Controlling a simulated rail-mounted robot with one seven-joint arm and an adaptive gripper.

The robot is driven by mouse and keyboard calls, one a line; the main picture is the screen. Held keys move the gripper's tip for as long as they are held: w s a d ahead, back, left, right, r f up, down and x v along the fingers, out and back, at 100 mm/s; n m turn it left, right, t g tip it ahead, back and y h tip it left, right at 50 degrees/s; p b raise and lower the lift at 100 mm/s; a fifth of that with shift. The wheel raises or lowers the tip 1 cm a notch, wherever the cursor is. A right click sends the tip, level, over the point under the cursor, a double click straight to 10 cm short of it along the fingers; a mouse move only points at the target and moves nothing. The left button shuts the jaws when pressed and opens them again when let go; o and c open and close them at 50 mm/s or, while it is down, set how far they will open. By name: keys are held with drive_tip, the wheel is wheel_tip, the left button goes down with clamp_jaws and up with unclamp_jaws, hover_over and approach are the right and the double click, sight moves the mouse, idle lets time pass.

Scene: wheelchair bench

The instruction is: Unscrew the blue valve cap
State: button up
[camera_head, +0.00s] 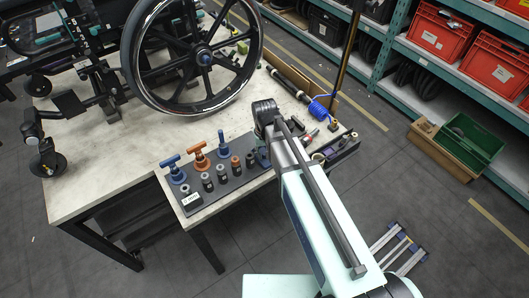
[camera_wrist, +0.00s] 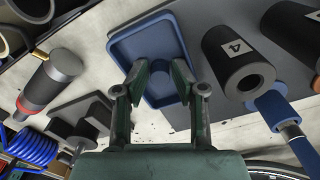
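My gripper shows in the wrist view (camera_wrist: 160,78), its two dark green fingers apart. A shallow blue square tray (camera_wrist: 116,42) with a raised rim lies beyond and between the fingertips; I cannot tell whether they touch it. A blue sleeve-like part (camera_wrist: 272,106) on a metal stem is to the right, apart from the fingers; I cannot tell whether it is the valve cap. No blue valve cap can be made out for certain. In the head view my arm hides the fingertips, at the right part of the tool board (camera_head: 232,183).
A black cylinder marked 4 (camera_wrist: 235,60) stands right of the fingers. A blue coiled hose (camera_wrist: 32,148) is at lower left. In the head view, blue (camera_head: 176,170) and orange (camera_head: 199,158) T-handles stand on the board. The wheelchair wheel (camera_head: 200,105) is behind it.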

idle(0.4)
wheel_tip(320, 180, up, 12)
drive_tip(key=shift+g, duration=0.6)
drive_tip(key=s+d+f, duration=0.1)
drive_tip(key=f, duration=0.1)
drive_tip(key=s+d+f, duration=0.1)
drive_tip(key=f, duration=0.1)
drive_tip(key=s+d+f, duration=0.1)
drive_tip(key=d+f, duration=0.1)
drive_tip(key=f, duration=0.1)
drive_tip(key=shift+s+d+f+p, duration=0.1)
drive_tip(key=shift+s+p, duration=0.3)
drive_tip(key=s+d+f+m+g+b, duration=0.1)
drive_tip(key=s+d+f, duration=0.3)
drive_tip(key=s+f, duration=0.7)
drive_tip(key=s+d+f+g+b, duration=0.2)
drive_tip(key=s+d+f, duration=0.3)
drive_tip(key=s+f, duration=0.6)
drive_tip(key=s+d+f+m+g+b, duration=0.1)
drive_tip(key=s+d+f, duration=0.3)
drive_tip(key=s+f, duration=0.8)
drive_tip(key=shift+s+d+m+g+b, duration=0.15)
drive_tip(key=shift+s+m+g+b, duration=0.2)
drive_tip(key=shift+s+g, duration=0.4)
